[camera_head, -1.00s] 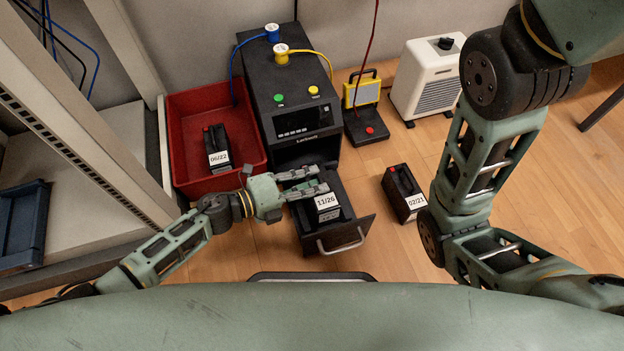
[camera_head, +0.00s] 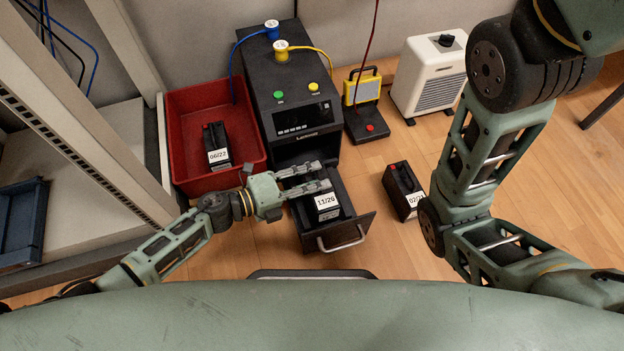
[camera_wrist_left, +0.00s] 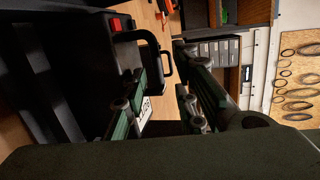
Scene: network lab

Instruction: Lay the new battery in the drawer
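The battery labelled 11/26 (camera_head: 326,202) stands in the pulled-out drawer (camera_head: 366,220) of the black unit. My left gripper (camera_head: 316,178) is over the drawer's back left side, right by this battery. Its two fingers are apart, with a clear gap between them in the left wrist view (camera_wrist_left: 160,105). A black battery with a red terminal and a carrying handle (camera_wrist_left: 115,50) shows beside the fingers there; one finger partly covers its white label. I cannot tell whether a finger touches it. My right arm comes in at the right, but its gripper is out of view.
A battery labelled 06/22 (camera_head: 216,143) lies in the red bin (camera_head: 185,105). A battery labelled 02/21 (camera_head: 402,188) is on the floor, partly behind my right arm. The black unit (camera_head: 290,85), a yellow lamp (camera_head: 362,92) and a white heater (camera_head: 428,75) stand behind.

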